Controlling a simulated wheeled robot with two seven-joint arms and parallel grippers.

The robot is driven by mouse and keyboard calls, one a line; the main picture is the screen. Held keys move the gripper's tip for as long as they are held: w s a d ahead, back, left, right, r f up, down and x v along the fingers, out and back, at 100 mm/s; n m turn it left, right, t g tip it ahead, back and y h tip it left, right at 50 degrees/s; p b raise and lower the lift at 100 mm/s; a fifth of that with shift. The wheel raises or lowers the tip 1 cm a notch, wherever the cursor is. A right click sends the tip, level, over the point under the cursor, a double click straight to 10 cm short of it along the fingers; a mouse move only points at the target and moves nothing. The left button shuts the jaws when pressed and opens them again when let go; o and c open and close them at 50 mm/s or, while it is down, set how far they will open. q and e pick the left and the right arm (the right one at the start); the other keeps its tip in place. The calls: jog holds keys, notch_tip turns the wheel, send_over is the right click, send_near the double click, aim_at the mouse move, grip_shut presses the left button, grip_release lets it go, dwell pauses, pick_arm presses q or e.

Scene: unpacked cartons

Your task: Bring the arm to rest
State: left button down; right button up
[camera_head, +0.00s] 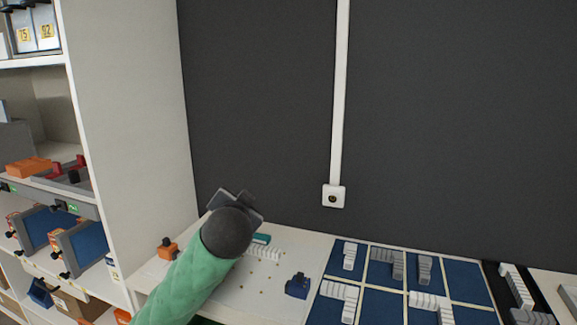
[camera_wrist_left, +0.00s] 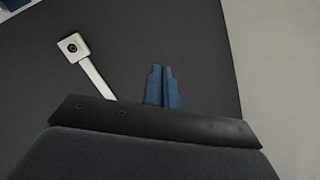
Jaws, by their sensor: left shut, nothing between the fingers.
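My left arm (camera_head: 185,290), in a green sleeve, reaches in from the lower left in the head view. Its dark round wrist hides most of the left gripper (camera_head: 238,196), which is raised above the white worktop in front of the dark wall. In the left wrist view the left gripper (camera_wrist_left: 162,70) shows two blue fingers side by side, shut with nothing between them. They point toward the bare dark wall and touch nothing that I can see. My right gripper is in neither view.
The white worktop (camera_head: 225,292) holds an orange item (camera_head: 168,248), a dark blue block (camera_head: 297,286) and small scattered bits. A blue compartment tray (camera_head: 385,305) with grey and white pieces lies right. A white shelf unit (camera_head: 130,120) stands left. A wall socket (camera_head: 333,196) hangs centrally.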

pick_arm(q)
jog(key=s+a+f+n+g+h, duration=0.15)
jog(key=s+f+g, duration=0.25)
jog(key=s+f, duration=0.8)
jog(key=s+a+f+n+g, duration=0.1)
jog(key=s+f+n+g, duration=0.15)
jog(key=s+f, duration=0.95)
jog(key=s+a+f+n+g+h, duration=0.15)
jog(key=s+f+g, duration=0.4)
jog(key=f, duration=1.25)
jog(key=s+f+g, duration=0.1)
jog(key=s+f, duration=0.6)
jog(key=s, duration=0.6)
jog(key=shift+s+d+f+g+y, duration=0.15)
jog(key=shift+s+d+g+y, duration=0.15)
jog(key=shift+s+d+g, duration=0.1)
